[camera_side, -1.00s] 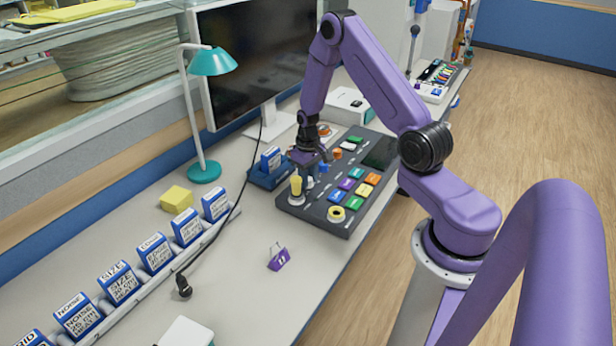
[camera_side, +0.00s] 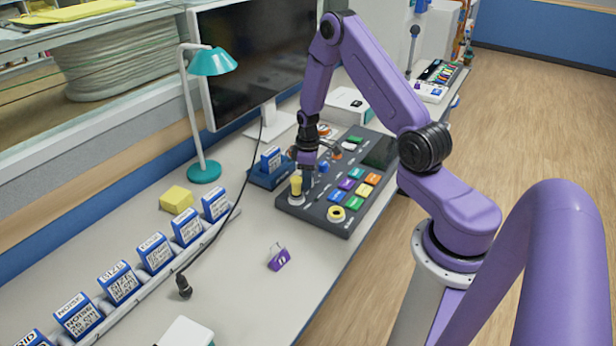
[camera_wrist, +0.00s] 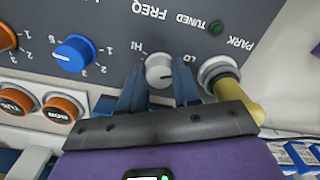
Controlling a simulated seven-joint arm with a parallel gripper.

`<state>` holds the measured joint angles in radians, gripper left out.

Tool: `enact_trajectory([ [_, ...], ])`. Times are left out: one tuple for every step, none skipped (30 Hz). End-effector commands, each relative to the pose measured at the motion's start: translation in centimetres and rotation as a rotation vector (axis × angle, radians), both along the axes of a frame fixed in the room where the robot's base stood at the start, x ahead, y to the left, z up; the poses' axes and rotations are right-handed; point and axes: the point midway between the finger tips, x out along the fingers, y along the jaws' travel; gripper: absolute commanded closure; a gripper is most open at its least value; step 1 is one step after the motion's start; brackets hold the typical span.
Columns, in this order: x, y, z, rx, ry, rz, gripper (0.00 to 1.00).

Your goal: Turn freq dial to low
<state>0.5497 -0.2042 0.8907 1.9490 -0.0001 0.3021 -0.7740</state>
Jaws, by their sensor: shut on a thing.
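The grey freq dial (camera_wrist: 159,70) sits on the dark control panel (camera_wrist: 232,50) in the wrist view, under the upside-down FREQ label. HI is printed on its left and LO on its right in this view. My gripper (camera_wrist: 160,82) is shut on the dial, with one blue finger on each side of it. A short dark pointer line shows on the dial, but its exact setting is hard to read. In the side view my gripper (camera_side: 306,166) is down at the panel (camera_side: 325,228), and it hides the dial.
A yellow-handled lever (camera_wrist: 240,98) stands close beside the right finger, near the PARK label. A blue knob (camera_wrist: 74,53) and orange knobs (camera_wrist: 62,108) are to the left. A teal lamp (camera_side: 212,62) and a monitor (camera_side: 255,60) stand behind the panel.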

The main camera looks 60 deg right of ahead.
Motion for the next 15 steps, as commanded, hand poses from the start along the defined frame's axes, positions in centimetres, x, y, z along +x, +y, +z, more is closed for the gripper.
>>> enact_trajectory([
  [0.04,0.0,0.07,0.0,-0.001,0.003,0.99],
  [0.04,0.0,0.07,0.0,-0.001,0.005,0.99],
  [0.04,0.0,0.07,0.0,-0.001,0.006,0.99],
  [0.04,0.0,0.07,0.0,-0.001,0.006,0.99],
  [0.04,0.0,0.07,0.0,-0.001,0.007,0.99],
  [0.04,0.0,0.07,0.0,-0.001,0.007,0.99],
  [0.04,0.0,0.07,0.0,-0.001,0.006,0.99],
  [0.04,0.0,0.07,0.0,-0.001,0.006,0.99],
  [0.04,0.0,0.07,0.0,-0.001,0.006,0.99],
  [0.04,0.0,0.07,0.0,-0.001,0.006,0.99],
  [0.05,-0.01,0.07,0.0,-0.001,0.006,0.99],
  [0.04,0.0,0.07,0.0,-0.001,0.006,0.99],
  [0.05,-0.01,0.07,0.0,-0.001,0.006,0.62],
  [0.05,-0.01,0.07,0.0,-0.001,0.006,0.52],
  [0.05,-0.01,0.06,0.0,-0.001,0.005,0.42],
])
